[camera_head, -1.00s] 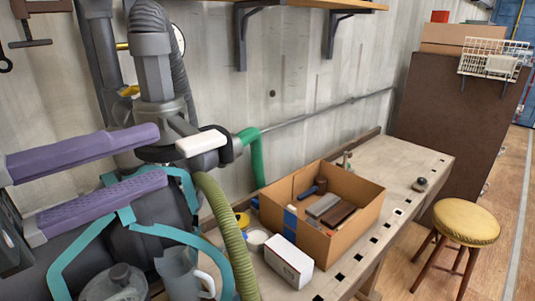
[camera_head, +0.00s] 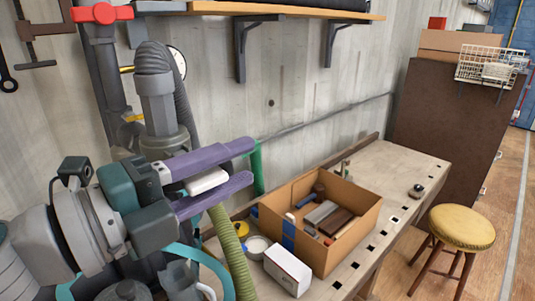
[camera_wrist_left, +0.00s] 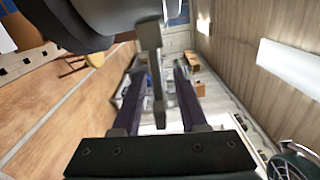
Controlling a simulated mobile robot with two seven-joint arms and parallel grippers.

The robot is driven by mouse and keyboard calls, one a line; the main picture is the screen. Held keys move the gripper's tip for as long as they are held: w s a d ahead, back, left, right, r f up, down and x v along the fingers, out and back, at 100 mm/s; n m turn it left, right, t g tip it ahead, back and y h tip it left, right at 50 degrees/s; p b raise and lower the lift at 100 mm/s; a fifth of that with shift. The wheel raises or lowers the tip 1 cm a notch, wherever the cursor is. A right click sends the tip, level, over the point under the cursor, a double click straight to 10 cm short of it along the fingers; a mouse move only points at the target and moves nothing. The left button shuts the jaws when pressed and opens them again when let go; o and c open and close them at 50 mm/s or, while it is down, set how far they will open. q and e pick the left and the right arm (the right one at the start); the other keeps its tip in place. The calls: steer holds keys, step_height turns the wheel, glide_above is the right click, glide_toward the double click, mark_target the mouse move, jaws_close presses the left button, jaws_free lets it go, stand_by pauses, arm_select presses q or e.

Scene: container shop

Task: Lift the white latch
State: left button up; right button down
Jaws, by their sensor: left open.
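The white latch (camera_head: 207,181) is a short white bar on the grey machine (camera_head: 166,125) at the left of the head view. My left gripper (camera_head: 249,163) is open, with its two purple fingers pointing right. In the head view one finger lies above the latch and one below it; whether either touches it, I cannot tell. The latch's mount is hidden behind my gripper. In the left wrist view a grey bar (camera_wrist_left: 157,75) shows between my open fingers (camera_wrist_left: 157,85); I cannot tell whether it is the latch. My right gripper is not in view.
A cardboard box (camera_head: 352,222) with several items stands on the workbench (camera_head: 403,165), beside a small white box (camera_head: 288,270). A green hose (camera_head: 226,250) hangs below my fingers. A shelf (camera_head: 290,9) is on the wall above. A yellow stool (camera_head: 461,227) stands at right.

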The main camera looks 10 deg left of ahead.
arm_select(q)
steer(key=shift+c, duration=0.3)
jaws_close()
steer(key=r+n+p, duration=0.1)
steer(key=n+p, duration=0.1)
steer(key=shift+r+n+p, duration=0.15)
steer(key=shift+n+p, duration=0.15)
steer(key=shift+o, duration=0.3)
jaws_free()
